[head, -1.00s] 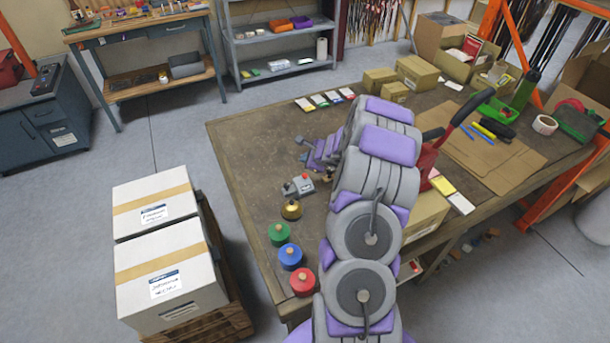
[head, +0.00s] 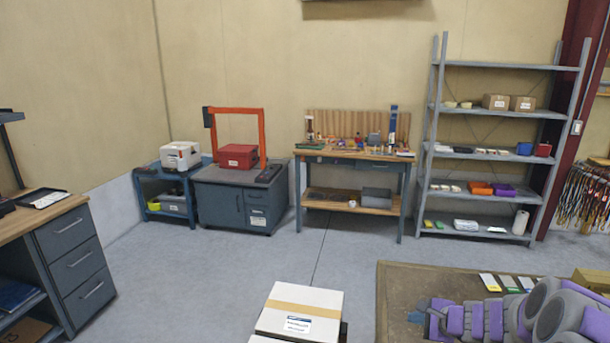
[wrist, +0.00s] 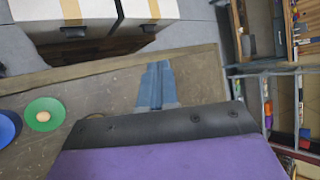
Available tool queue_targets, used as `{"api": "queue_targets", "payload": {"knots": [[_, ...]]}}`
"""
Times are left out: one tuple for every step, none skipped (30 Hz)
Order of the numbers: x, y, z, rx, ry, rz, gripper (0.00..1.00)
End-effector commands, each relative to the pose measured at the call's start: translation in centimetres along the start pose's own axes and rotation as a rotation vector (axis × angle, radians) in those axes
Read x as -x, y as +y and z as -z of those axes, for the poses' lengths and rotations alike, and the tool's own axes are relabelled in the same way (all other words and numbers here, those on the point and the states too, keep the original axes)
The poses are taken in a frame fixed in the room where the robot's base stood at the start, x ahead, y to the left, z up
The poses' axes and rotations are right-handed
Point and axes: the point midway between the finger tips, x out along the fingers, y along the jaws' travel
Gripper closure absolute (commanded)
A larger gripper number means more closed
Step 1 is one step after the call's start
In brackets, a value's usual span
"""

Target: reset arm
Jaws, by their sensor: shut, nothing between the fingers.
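My gripper shows in the wrist view (wrist: 157,84) with its two blue-grey fingers together and nothing between them. It points out over the brown table (wrist: 88,92), towards the table's edge. In the head view, my purple and grey arm lies across the lower right corner. The gripper (head: 418,314) is low over the table (head: 392,290) at the arm's left end. The exact height of the gripper above the table top cannot be told.
A green round piece (wrist: 44,114) and a blue one (wrist: 8,126) are on the table left of the fingers. White boxes (head: 300,312) stand beside the table. A workbench (head: 352,155) and a grey shelf rack (head: 490,155) stand at the back wall. Open floor lies between.

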Motion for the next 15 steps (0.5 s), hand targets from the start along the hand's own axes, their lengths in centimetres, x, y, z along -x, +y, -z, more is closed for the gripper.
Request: {"api": "queue_targets", "payload": {"knots": [[0.6, 0.1, -3.5, 0.085, -0.045, -0.027, 1.0], [1.0, 0.4, -5.3, 0.132, -0.069, -0.047, 1.0], [1.4, 1.1, -7.6, 0.194, -0.104, -0.077, 1.0], [1.9, 1.6, -9.3, 0.241, -0.13, -0.098, 1.0], [2.4, 2.2, -10.9, 0.288, -0.154, -0.12, 1.0], [3.1, 3.0, -12.8, 0.348, -0.182, -0.149, 1.0], [3.7, 3.6, -14.3, 0.395, -0.203, -0.17, 1.0], [4.3, 4.4, -15.7, 0.44, -0.226, -0.193, 1.0], [5.2, 5.6, -17.4, 0.498, -0.254, -0.228, 1.0], [5.9, 6.5, -18.6, 0.543, -0.272, -0.252, 1.0], [6.6, 7.4, -19.6, 0.587, -0.289, -0.277, 1.0], [7.5, 8.7, -20.9, 0.645, -0.313, -0.314, 1.0], [8.3, 9.7, -21.9, 0.689, -0.329, -0.34, 1.0], [9.1, 10.6, -22.7, 0.732, -0.344, -0.366, 1.0], [10.2, 12.0, -23.6, 0.787, -0.361, -0.403, 1.0]]}}
